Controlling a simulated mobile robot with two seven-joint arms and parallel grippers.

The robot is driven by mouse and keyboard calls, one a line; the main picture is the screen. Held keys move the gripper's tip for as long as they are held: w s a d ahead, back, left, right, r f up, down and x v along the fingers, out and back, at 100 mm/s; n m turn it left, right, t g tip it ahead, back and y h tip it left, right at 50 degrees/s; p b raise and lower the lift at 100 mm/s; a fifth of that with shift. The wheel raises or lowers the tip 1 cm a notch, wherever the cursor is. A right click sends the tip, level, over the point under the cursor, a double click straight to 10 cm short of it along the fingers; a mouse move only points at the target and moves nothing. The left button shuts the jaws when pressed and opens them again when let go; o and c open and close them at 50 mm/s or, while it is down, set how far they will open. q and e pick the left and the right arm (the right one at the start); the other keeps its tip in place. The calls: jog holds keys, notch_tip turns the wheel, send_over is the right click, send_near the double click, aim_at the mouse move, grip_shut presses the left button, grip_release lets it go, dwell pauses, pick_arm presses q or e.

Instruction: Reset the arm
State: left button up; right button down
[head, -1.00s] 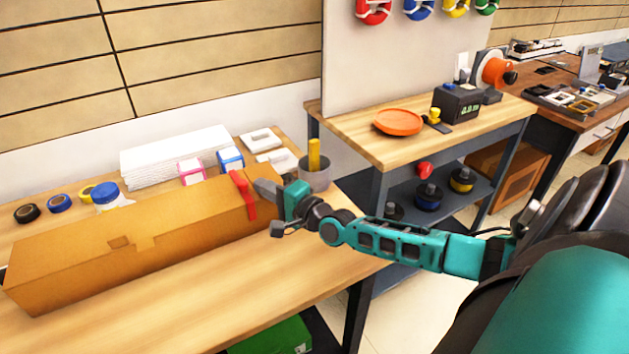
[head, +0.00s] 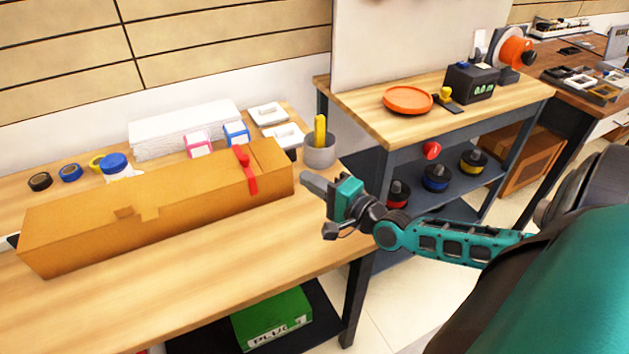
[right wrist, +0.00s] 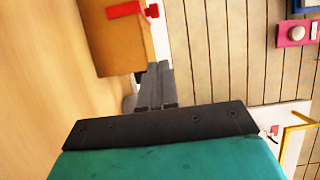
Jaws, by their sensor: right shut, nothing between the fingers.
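My right gripper (head: 312,184) is shut and empty in the head view. It hovers just right of the long brown cardboard box (head: 150,212), apart from its right end, near the right end of the wooden table (head: 190,290). In the right wrist view the closed grey fingers of the right gripper (right wrist: 155,72) point toward the end of the same box (right wrist: 113,42). A red strap-like piece (head: 247,170) lies over the box near its right end. My left gripper is not in view.
A grey cup (head: 319,152) with a yellow item stands close behind the right gripper. Tape rolls (head: 70,173), a white stack (head: 185,130) and small boxes line the table's back. A second bench with an orange plate (head: 408,100) is at right. The table's front is clear.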

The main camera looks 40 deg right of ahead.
jog(key=shift+s, duration=0.25)
jog(key=s+a+f+n+g+y, duration=0.1)
jog(key=a+n, duration=0.1)
jog(key=a, duration=0.1)
jog(key=s+a+f+n+g+y, duration=0.1)
jog(key=a+n, duration=0.1)
jog(key=a, duration=0.2)
jog(key=s+a+f+n+g+y, duration=0.1)
jog(key=a+n+g, duration=0.1)
jog(key=a, duration=0.1)
jog(key=shift+s+a+f, duration=0.25)
jog(key=shift+s+f, duration=0.1)
jog(key=shift+s, duration=0.05)
jog(key=s+a+f+n+g, duration=0.2)
jog(key=s+a+n+g, duration=0.2)
jog(key=s+a+n, duration=0.25)
jog(key=s+d+n+g+h, duration=0.3)
jog(key=s+n+g+h, duration=0.3)
jog(key=s, duration=0.5)
jog(key=w+a+f+t+y, duration=0.2)
jog(key=w+a+f+t, duration=0.1)
jog(key=w+f+t, duration=0.4)
jog(key=shift+f, duration=0.65)
jog(key=shift+w+d, duration=0.1)
jog(key=shift+w, duration=0.05)
